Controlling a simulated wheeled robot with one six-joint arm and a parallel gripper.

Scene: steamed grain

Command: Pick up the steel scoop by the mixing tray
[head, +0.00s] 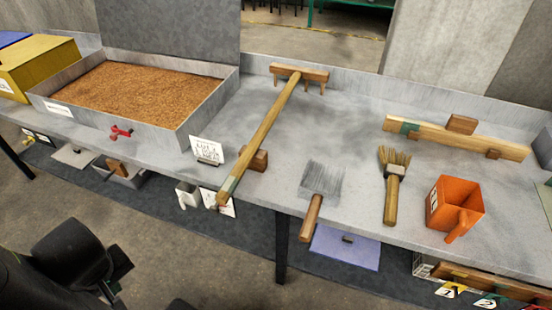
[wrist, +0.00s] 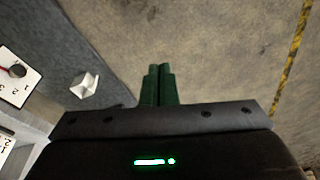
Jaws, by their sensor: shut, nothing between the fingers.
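A flat grey metal-looking tool head (head: 322,180) with a wooden handle (head: 312,218) lies on the grey worktop, its handle toward the front edge. It may be the steel scoop, but I cannot be sure. The shallow metal tray (head: 200,108) of brown grain stands to its left, with a long wooden rake (head: 262,135) lying between them. My gripper (wrist: 159,70) is shut and empty, its green fingers together over the floor in the wrist view. In the head view my dark arm is at the lower left, below and in front of the worktop.
A brush (head: 392,188), an orange scoop-like container (head: 455,205) and a wooden bar (head: 458,138) lie on the right of the worktop. A red tap (head: 120,132) juts from the tray's front. A small white object (wrist: 85,84) shows near the gripper in the wrist view.

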